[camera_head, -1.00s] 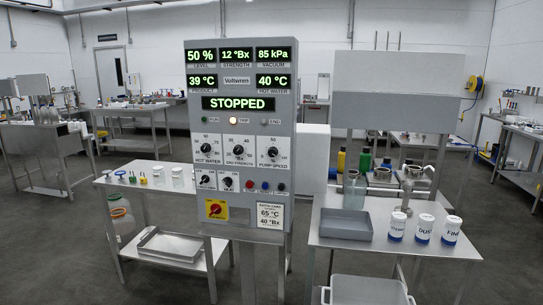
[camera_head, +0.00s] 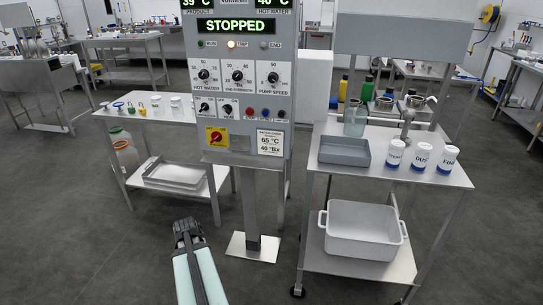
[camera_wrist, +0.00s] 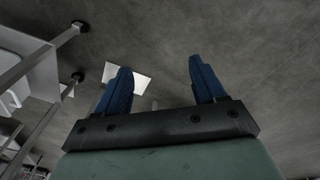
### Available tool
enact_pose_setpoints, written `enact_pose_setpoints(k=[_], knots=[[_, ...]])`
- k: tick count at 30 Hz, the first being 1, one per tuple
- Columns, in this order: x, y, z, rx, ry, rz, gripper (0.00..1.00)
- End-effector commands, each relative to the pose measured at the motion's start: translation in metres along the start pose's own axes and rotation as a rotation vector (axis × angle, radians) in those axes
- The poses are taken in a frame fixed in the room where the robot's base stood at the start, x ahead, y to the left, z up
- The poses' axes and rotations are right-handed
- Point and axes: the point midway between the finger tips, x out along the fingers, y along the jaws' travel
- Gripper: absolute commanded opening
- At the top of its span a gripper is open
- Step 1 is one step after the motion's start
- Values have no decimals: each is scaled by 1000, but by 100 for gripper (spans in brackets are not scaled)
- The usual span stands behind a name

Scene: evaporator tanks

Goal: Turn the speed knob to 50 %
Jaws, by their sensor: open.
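The control panel (camera_head: 292,108) stands upright on a post, with a black PUMP SPEED knob (camera_head: 273,77) at its upper right in the head view. The knob's scale shows 50 at the top; its exact pointer setting is too small to tell. The display (camera_head: 236,26) reads STOPPED. My gripper (camera_head: 186,224) is low in front of the panel, well below and left of the knob, touching nothing. The knob is not in the wrist view.
Other knobs, HOT WATER (camera_head: 204,75) and END STRENGTH (camera_head: 238,76), sit beside the speed knob. A red switch (camera_head: 216,138) is lower left. A left table (camera_head: 135,115) and a right table (camera_head: 420,172) flank the panel. Floor in front is free.

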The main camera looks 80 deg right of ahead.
Motion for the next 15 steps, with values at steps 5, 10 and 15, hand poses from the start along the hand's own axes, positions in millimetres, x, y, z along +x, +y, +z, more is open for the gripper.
enact_pose_setpoints(k=[5,10,15], knots=[[-45,61,-40,88,105,40,70],[-90,120,-69,167,209,91,70],[-142,181,-92,259,321,154,70]])
